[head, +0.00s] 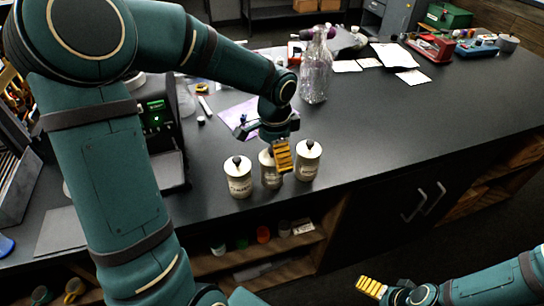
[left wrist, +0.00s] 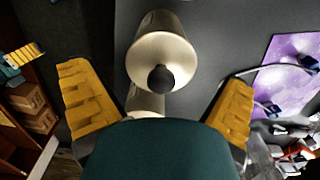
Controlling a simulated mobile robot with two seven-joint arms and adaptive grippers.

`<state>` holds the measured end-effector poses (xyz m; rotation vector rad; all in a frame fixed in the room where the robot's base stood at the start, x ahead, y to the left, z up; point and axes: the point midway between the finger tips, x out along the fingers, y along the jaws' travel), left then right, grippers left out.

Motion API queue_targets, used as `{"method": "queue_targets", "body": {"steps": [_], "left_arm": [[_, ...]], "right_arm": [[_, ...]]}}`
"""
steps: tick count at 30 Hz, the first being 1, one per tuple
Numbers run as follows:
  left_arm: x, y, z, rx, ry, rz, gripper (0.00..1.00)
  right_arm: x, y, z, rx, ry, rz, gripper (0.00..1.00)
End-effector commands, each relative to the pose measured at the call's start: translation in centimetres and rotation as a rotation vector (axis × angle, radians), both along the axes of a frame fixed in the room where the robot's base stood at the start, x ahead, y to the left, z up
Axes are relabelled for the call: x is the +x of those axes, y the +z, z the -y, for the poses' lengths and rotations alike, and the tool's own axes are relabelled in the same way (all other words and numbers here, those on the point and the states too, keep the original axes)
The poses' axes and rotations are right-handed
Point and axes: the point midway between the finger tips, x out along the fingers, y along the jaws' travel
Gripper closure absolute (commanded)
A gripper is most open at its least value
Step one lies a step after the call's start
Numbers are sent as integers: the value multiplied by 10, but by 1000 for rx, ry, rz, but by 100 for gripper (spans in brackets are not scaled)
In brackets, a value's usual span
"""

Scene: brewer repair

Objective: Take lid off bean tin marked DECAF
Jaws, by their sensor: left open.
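Three cream bean tins with black-knobbed lids stand in a row near the counter's front edge: a left tin (head: 238,178), a middle tin (head: 268,171) and a right tin (head: 308,161). All are lidded and upright; their labels are too small to read surely. My left gripper (head: 283,156) is over the row, in front of part of the middle tin. In the left wrist view, the left gripper (left wrist: 158,80) is open, its yellow fingers apart on either side of a tin's lid (left wrist: 161,62). Another tin (left wrist: 145,103) is partly hidden below. My right gripper (head: 371,287) is low, away from the counter.
A clear glass bottle (head: 316,68) stands behind the tins. A purple sheet (head: 240,112) lies behind my left gripper. A machine with a green display (head: 154,120) stands left of the tins. The dark counter (head: 410,125) is clear to their right.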

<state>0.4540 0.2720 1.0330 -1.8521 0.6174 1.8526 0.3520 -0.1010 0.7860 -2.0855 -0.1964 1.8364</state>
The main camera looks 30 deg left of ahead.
Motion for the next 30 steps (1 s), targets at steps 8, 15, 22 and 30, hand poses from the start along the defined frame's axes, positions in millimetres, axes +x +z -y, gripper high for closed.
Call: {"method": "queue_targets", "body": {"steps": [8,15,22,30], "left_arm": [[0,1,0,0,0,0,53],[0,1,0,0,0,0,64],[0,1,0,0,0,-1,64],[0,32,0,2,1,3,100]], "right_arm": [[0,1,0,0,0,0,0],[0,1,0,0,0,0,0],[0,0,0,0,0,0,0],[2,8,0,-1,-4,5,0]]}}
